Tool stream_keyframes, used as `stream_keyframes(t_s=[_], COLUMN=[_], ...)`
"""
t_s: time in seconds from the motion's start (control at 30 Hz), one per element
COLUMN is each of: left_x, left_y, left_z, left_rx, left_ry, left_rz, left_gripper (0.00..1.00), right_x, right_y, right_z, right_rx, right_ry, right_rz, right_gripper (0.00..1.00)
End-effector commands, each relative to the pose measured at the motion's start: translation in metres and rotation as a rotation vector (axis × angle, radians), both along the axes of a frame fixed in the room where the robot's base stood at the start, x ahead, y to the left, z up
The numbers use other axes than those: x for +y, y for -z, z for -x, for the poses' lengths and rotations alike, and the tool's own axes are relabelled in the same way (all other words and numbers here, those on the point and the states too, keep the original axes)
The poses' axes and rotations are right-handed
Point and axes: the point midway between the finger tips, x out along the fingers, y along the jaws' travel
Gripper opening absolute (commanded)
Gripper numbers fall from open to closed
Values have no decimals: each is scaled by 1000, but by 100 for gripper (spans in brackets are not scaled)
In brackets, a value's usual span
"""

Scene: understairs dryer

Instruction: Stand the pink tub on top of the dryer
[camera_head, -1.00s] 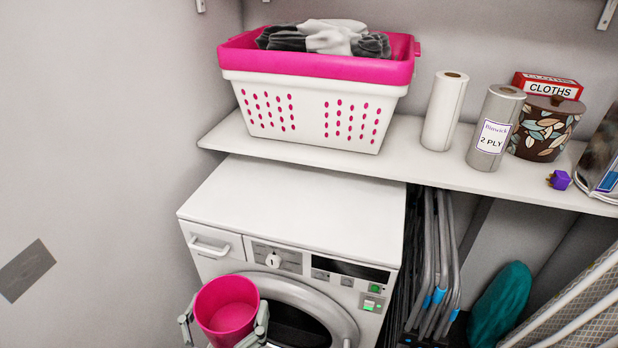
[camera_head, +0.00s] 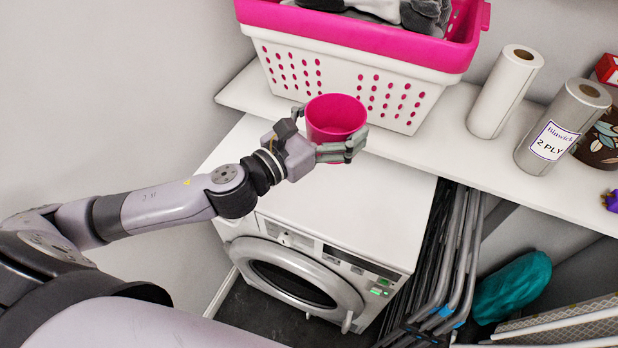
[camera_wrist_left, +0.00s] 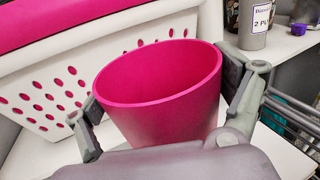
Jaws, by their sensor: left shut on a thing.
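The pink tub (camera_head: 335,118) is upright, with its open mouth up, between the fingers of my left gripper (camera_head: 328,134). The gripper is shut on its sides, and the tub appears above the back part of the dryer top. In the left wrist view the tub (camera_wrist_left: 160,90) sits between both fingers. The white dryer (camera_head: 350,215) has a bare flat top below the gripper. The tub's base is hidden by the gripper, so its gap to the dryer top cannot be told. My right gripper is not in view.
A white shelf (camera_head: 420,150) runs behind and above the dryer. On it stand a pink and white laundry basket (camera_head: 350,70), a paper roll (camera_head: 505,90) and a grey 2 PLY roll (camera_head: 562,125). Folded grey racks (camera_head: 450,260) stand right of the dryer.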

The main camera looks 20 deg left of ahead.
Motion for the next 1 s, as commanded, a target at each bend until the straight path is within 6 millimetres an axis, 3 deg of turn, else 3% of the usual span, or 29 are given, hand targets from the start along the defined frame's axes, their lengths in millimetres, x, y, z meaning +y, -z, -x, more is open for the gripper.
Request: stream_keyframes(t_s=[0.07, 0.17, 0.67, 1.0], left_x=[4, 4, 4, 5], left_y=[-11, -5, 125, 161], left_z=[-6, -9, -9, -9], left_rx=[-2, 4, 6, 3], left_ry=[4, 8, 5, 5], left_rz=[-1, 3, 7, 4], left_gripper=[60, 60, 60, 60], right_x=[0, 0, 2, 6], right_y=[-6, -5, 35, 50], right_z=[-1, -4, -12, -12], right_rx=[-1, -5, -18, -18], right_ry=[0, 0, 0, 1], right_rz=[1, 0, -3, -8], right_gripper=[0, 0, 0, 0])
